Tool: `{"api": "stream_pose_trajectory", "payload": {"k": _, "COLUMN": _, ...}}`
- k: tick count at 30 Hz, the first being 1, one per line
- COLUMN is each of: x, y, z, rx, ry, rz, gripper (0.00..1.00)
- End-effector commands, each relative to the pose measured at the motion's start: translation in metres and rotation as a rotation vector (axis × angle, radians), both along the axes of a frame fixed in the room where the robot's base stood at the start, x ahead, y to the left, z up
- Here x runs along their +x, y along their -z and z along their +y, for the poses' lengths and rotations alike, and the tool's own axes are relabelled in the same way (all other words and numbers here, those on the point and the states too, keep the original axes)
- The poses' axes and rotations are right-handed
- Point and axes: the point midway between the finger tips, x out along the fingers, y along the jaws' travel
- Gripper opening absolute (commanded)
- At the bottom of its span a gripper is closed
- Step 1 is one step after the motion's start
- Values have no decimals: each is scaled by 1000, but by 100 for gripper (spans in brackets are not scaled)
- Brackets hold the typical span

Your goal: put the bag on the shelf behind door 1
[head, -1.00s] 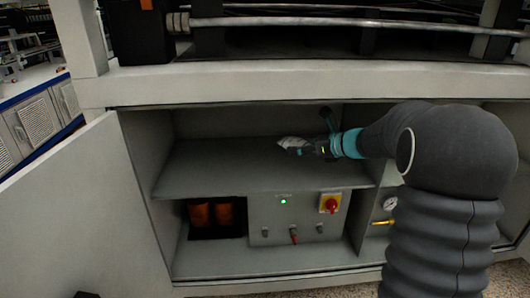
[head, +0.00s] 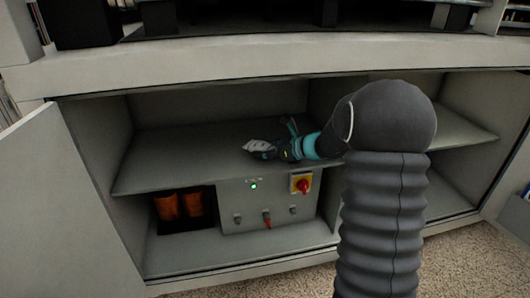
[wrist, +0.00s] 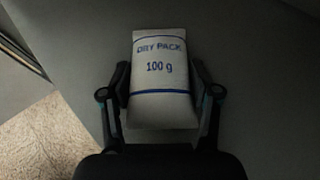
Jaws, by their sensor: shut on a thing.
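The bag (wrist: 160,80) is a small white packet marked "DRY PACK 100 g" with blue lines. In the wrist view it sits between the two fingers of my gripper (wrist: 160,92), which is shut on its sides. In the head view my gripper (head: 262,152) is inside the open cabinet, with the pale bag (head: 256,146) at its tip. Both are over the upper shelf (head: 190,150); I cannot tell whether the bag touches it. The open door (head: 40,200) stands at the left of the cabinet. Its number is not visible.
Below the shelf are a grey control box (head: 250,205) with a red-and-yellow switch (head: 301,184) and orange cylinders (head: 180,206). A divider separates a right-hand compartment. The cabinet's top beam (head: 250,70) runs above the opening. The shelf is bare left of the bag.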

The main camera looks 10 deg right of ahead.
Motion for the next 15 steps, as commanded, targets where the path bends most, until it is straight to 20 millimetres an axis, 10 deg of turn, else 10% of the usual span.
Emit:
{"api": "stream_pose_trajectory", "payload": {"k": 13, "x": 0, "y": 7, "z": 1, "rx": 0, "ry": -1, "rz": 0, "gripper": 24}}
{"api": "stream_pose_trajectory", "payload": {"k": 14, "x": 0, "y": 6, "z": 1, "rx": 0, "ry": -1, "rz": 0, "gripper": 66}}
{"api": "stream_pose_trajectory", "payload": {"k": 15, "x": 0, "y": 6, "z": 1, "rx": 0, "ry": -1, "rz": 0, "gripper": 76}}
